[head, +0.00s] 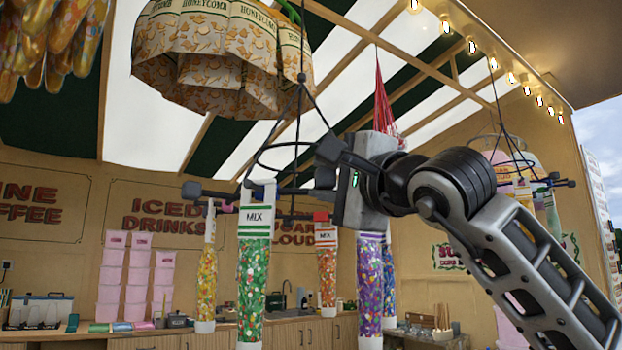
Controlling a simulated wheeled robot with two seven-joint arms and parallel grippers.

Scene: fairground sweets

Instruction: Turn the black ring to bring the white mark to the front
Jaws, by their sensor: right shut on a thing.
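The black ring (262,152) hangs on thin black rods from above, near the middle of the head view. Dark arms with knobbed ends stick out around it, and tubes of coloured sweets hang from them. My right gripper (328,150) comes in from the right and is shut at the ring's right side. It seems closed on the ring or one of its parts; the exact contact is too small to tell. The gripper covers part of the ring. I cannot make out a white mark on the ring. My left gripper is not in view.
A green sweet tube (254,270) and a purple one (370,280) hang close below the ring. Honeycomb bags (215,60) hang above it. A second hanging ring (500,164) is at the right, behind my arm. A counter (300,328) runs along the back.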

